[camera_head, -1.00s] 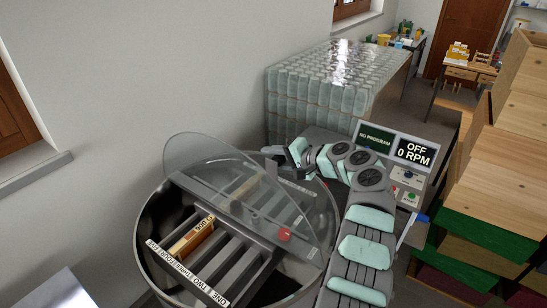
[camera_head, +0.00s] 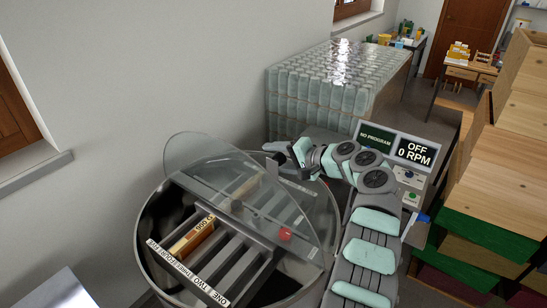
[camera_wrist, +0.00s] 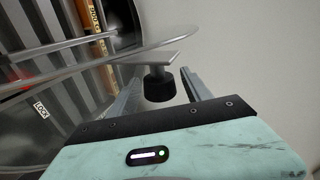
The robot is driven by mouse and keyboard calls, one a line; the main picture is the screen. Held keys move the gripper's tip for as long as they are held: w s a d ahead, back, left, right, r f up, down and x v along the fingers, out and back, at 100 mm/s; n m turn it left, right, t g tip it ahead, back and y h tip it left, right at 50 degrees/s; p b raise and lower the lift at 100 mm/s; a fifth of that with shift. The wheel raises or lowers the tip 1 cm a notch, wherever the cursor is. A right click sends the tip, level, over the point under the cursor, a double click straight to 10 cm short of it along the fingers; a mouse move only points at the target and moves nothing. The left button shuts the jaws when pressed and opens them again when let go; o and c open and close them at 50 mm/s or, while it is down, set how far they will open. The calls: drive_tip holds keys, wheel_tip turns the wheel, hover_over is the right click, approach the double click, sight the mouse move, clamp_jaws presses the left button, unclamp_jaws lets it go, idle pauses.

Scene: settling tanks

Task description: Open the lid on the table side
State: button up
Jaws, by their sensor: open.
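A round steel drum (camera_head: 146,238) stands at lower centre. One clear half lid (camera_head: 190,152) is tilted up from the bar across its middle. The far half of the drum, towards the table with jars, shows through clear panels; I cannot tell the other lid's exact outline. A grey tab (camera_head: 272,168) sticks up at the far rim. In the wrist view the tab (camera_wrist: 150,62) carries a black knob (camera_wrist: 158,85). My gripper (camera_head: 274,148) is at this tab, and in the wrist view its open fingers (camera_wrist: 162,92) stand either side of the knob, apparently not touching it.
Inside the drum are slots and a wooden frame (camera_head: 192,238). A red knob (camera_head: 285,233) sits by the middle bar. A table of stacked jars (camera_head: 320,90) stands behind. Wooden boxes (camera_head: 490,165) crowd the right.

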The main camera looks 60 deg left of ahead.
drive_tip(key=b+v, duration=0.1)
drive_tip(key=v, duration=0.8)
drive_tip(key=shift+d, duration=0.2)
drive_tip(key=shift+w+r, duration=0.15)
